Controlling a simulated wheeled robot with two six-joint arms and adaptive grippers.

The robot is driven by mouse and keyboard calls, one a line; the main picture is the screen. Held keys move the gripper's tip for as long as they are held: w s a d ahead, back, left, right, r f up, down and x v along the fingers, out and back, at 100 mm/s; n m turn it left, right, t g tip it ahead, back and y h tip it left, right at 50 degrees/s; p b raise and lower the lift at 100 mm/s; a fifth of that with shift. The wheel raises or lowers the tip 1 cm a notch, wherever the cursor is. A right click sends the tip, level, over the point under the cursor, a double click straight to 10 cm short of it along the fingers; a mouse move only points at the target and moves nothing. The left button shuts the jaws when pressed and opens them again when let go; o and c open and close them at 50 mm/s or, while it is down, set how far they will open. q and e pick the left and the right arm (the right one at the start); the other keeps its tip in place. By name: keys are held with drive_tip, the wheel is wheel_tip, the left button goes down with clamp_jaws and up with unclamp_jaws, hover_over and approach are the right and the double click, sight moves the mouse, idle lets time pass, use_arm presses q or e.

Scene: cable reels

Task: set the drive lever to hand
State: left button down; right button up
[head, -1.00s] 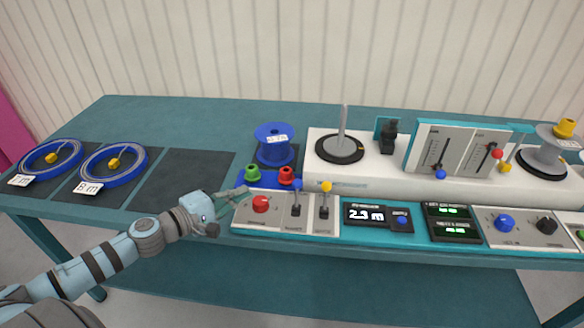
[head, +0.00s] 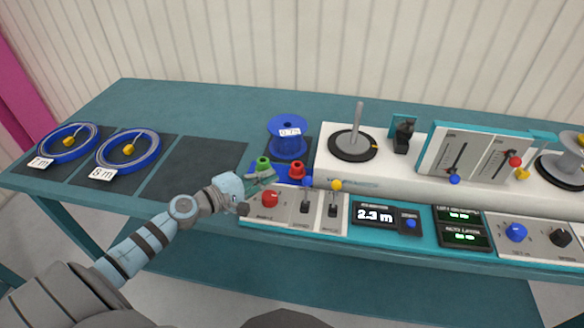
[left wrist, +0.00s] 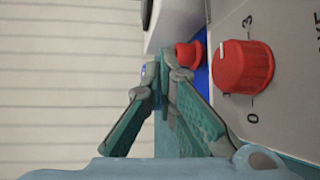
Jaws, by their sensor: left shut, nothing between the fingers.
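My left gripper (head: 272,178) is shut and empty, just behind the red knob and left of both levers. In the left wrist view the gripper (left wrist: 166,75) shows beside the red knob (left wrist: 243,67), marked 0 and 3. The levers are outside that view. My right gripper is not in view.
Green (head: 263,162) and red (head: 297,170) buttons stand just behind the gripper, before a blue spool (head: 287,138). A display (head: 375,215) reads 2.3 m. A sloped panel (head: 470,155) has blue- and red-tipped sliders. Two blue coils (head: 68,143) (head: 128,149) lie at left.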

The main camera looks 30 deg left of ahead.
sight(306, 192)
use_arm(q)
drive_tip(key=x, duration=0.7)
drive_tip(key=shift+d+r+p, duration=0.15)
drive_tip(key=shift+d+p, duration=0.1)
drive_tip(key=shift+p, duration=0.15)
drive_tip(key=shift+s+d+r+p, duration=0.15)
drive_tip(key=shift+s+d+p, duration=0.25)
drive_tip(key=shift+d+p, duration=0.15)
drive_tip(key=shift+s+d+r+p, duration=0.15)
drive_tip(key=shift+s+d+p, duration=0.3)
drive_tip(key=shift+p, duration=0.05)
drive_tip(key=shift+s+d, duration=0.35)
drive_tip(key=shift+s, duration=0.05)
drive_tip(key=shift+w+f, duration=0.1)
